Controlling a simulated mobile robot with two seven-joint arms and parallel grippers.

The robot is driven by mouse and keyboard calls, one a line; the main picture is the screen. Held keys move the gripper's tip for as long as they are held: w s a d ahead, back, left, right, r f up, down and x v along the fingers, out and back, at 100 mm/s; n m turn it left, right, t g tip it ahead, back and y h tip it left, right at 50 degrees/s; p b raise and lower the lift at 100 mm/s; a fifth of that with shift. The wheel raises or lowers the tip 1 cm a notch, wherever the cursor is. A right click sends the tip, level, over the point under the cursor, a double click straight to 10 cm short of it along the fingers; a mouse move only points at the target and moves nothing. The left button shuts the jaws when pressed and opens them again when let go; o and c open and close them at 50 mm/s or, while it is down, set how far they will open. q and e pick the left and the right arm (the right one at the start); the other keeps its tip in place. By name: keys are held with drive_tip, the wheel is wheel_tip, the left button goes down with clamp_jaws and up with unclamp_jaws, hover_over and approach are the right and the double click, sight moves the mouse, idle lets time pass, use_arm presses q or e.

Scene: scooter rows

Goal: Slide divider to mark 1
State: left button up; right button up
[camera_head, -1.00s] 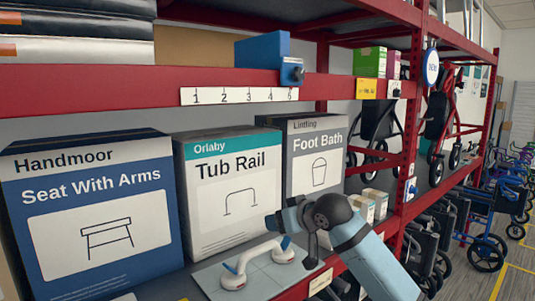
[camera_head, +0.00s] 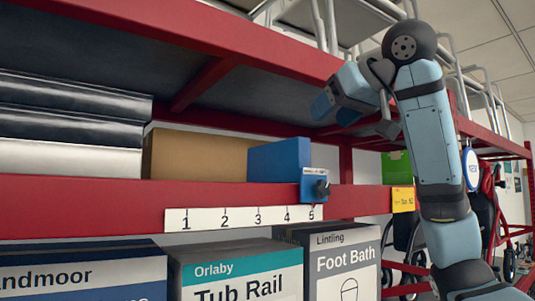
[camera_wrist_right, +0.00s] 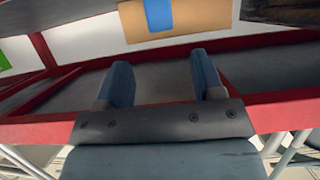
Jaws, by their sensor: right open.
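The blue divider (camera_head: 280,163) stands on the middle shelf. Its blue bracket with a dark knob (camera_head: 322,188) hangs over the red front rail (camera_head: 90,200), just above mark 5 of the white scale strip (camera_head: 240,218). Mark 1 is at the strip's left end. My right gripper (camera_head: 325,104) is raised above the divider and to its right, apart from it. The right wrist view shows its two blue fingers (camera_wrist_right: 161,82) spread, with nothing between them, and the divider (camera_wrist_right: 158,15) beyond at the top edge. My left gripper is not in view.
A brown carton (camera_head: 200,155) stands left of the divider on the shelf, behind the rail. A green box (camera_head: 397,168) and a yellow tag (camera_head: 403,199) are to the right. The red upper shelf edge (camera_head: 200,45) runs above. Boxed goods stand below.

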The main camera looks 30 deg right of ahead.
sight(300, 141)
drive_tip(key=p+x, duration=0.3)
drive_tip(key=x, duration=0.5)
drive_tip(key=shift+w, duration=0.45)
drive_tip(key=shift+x, duration=0.9)
drive_tip(key=shift+s, duration=0.15)
drive_tip(key=shift+c, duration=1.3)
clamp_jaws()
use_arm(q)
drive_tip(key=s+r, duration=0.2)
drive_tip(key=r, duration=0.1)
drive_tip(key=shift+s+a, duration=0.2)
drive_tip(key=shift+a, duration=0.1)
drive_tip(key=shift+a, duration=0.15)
